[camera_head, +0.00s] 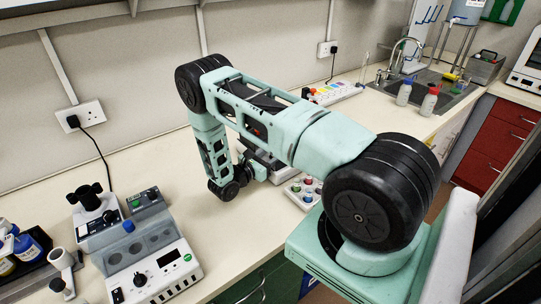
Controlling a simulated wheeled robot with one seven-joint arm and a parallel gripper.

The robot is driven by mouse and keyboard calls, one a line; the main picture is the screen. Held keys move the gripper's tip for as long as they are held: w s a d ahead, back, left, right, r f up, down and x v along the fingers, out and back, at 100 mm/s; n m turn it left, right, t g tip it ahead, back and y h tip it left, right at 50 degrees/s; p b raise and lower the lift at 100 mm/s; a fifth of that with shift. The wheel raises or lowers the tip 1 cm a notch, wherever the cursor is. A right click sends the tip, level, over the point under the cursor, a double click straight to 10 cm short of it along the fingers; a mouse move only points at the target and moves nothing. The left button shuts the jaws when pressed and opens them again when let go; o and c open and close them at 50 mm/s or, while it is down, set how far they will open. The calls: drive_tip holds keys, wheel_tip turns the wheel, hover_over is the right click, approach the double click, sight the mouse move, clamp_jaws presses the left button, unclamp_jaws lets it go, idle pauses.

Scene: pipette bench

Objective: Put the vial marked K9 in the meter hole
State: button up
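I cannot read any mark, so I cannot tell which vial is K9. A grey instrument with round holes (146,262) stands at the front left, with a blue cap (128,227) at one of its holes. I cannot tell if it is the meter. Another pale device (272,160) is mostly hidden behind my arm. My gripper (257,170) is near that device, left of the rack; its fingers are not clear.
A vortex-like mixer (92,213) and a tray with bottles (27,250) stand at the far left. A coloured rack (335,93) is at the back wall. Two wash bottles, one red-topped (429,101), stand by the sink (432,83). The bench between the grey instrument and my wrist is clear.

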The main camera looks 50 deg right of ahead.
drive_tip(key=a+b, duration=0.2)
drive_tip(key=a, duration=0.1)
drive_tip(key=a+b, duration=0.1)
drive_tip(key=a, duration=0.3)
drive_tip(key=w+a+b, duration=0.1)
drive_tip(key=a+b, duration=0.1)
drive_tip(key=a, duration=0.1)
drive_tip(key=shift+a+f+b, duration=0.15)
drive_tip(key=shift+a+b, duration=0.15)
drive_tip(key=shift+a, duration=0.7)
